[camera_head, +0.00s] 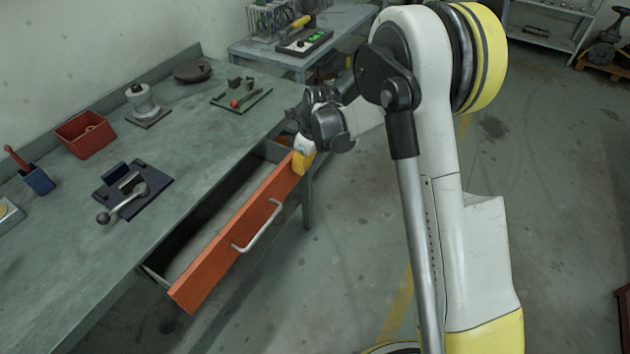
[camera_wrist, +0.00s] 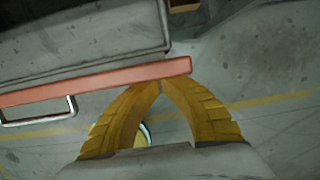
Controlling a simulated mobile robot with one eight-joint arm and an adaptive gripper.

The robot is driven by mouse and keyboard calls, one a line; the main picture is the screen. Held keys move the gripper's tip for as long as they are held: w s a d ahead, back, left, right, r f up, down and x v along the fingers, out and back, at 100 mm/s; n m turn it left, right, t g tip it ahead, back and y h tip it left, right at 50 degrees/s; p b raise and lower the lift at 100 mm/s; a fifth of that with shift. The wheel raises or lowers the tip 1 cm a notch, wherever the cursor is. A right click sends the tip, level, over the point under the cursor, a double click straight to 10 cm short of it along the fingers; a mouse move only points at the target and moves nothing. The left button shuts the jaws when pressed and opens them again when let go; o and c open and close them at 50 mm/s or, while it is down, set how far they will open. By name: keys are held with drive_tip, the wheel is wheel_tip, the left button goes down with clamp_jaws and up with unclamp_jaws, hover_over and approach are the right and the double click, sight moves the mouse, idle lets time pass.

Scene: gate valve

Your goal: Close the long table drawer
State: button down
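The long table drawer is pulled out from under the grey workbench. Its orange front panel (camera_head: 225,250) stands well clear of the bench, with the pale inside showing behind it. A metal bar handle (camera_head: 259,227) sits on the middle of the panel. My gripper (camera_head: 302,162) is at the panel's far end, close to its top corner. In the wrist view the two yellow fingertips (camera_wrist: 161,84) meet, right by the orange panel (camera_wrist: 95,82) near its end. I cannot tell if they touch it. The handle (camera_wrist: 40,110) is at the left there, away from my fingers.
On the workbench (camera_head: 80,225) stand a red bin (camera_head: 86,133), a blue vise-like fixture (camera_head: 131,190), a blue holder (camera_head: 38,180) and a green tray (camera_head: 242,99). A second table (camera_head: 290,60) stands behind. The floor in front of the drawer is clear.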

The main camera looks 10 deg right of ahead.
hover_over(270, 166)
drive_tip(key=d, duration=0.1)
drive_tip(key=shift+s+d+p, duration=0.1)
drive_tip(key=shift+s+p, duration=0.2)
drive_tip(key=shift+s, duration=0.1)
